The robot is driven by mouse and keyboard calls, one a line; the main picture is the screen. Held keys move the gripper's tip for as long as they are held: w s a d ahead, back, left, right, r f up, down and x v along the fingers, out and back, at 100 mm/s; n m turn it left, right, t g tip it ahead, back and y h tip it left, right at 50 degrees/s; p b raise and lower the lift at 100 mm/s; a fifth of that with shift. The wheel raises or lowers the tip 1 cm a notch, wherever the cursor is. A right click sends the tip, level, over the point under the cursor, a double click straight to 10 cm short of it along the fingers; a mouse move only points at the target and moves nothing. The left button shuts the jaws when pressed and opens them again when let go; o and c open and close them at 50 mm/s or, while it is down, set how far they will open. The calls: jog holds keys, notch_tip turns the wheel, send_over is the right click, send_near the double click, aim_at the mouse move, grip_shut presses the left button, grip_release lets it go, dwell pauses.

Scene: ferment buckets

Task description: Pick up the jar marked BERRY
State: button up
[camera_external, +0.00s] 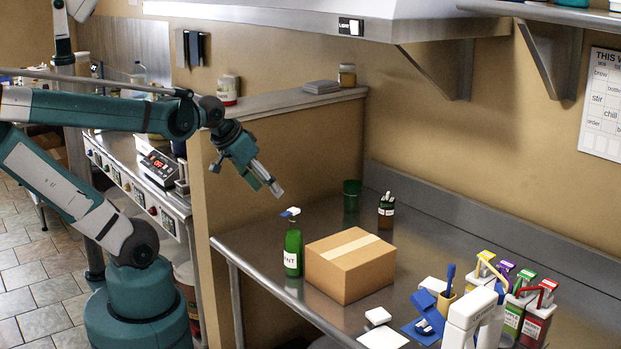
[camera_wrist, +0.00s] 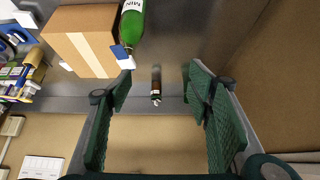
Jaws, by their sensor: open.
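Several small jars with handles and coloured lids stand at the right of the steel table: yellow-lidded, purple-lidded, a green one (camera_external: 514,310) and a red one (camera_external: 537,318). Their labels are too small to read, so I cannot tell which is marked BERRY. Part of a coloured group shows at the left edge of the wrist view (camera_wrist: 15,80). My gripper (camera_external: 272,188) is open and empty, high above the table's left end, well away from these jars. In the wrist view its fingers (camera_wrist: 158,92) are spread apart.
A green spray bottle (camera_external: 293,254) and cardboard box (camera_external: 350,265) stand between my gripper and the jars. A green cup (camera_external: 351,196) and dark bottle (camera_external: 386,213) stand behind. A white object (camera_external: 466,318) stands close left of the jars. A wall with a ledge (camera_external: 290,101) is beside my arm.

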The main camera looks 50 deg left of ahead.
jog(key=w+d+r+m+g+p, duration=0.1)
jog(key=w+r+m+p, duration=0.2)
jog(key=w, duration=1)
jog(key=m+g+h+p, duration=0.4)
jog(key=m, duration=0.4)
send_near(388, 193)
jog(key=x, duration=0.7)
jog(key=shift+s+d, duration=0.2)
jog(key=shift+d, duration=0.05)
jog(key=shift+w+f+m, duration=0.3)
jog(key=shift+w+f, duration=0.1)
jog(key=shift+f, duration=0.2)
jog(key=shift+x, duration=1.25)
jog(key=shift+f, duration=0.2)
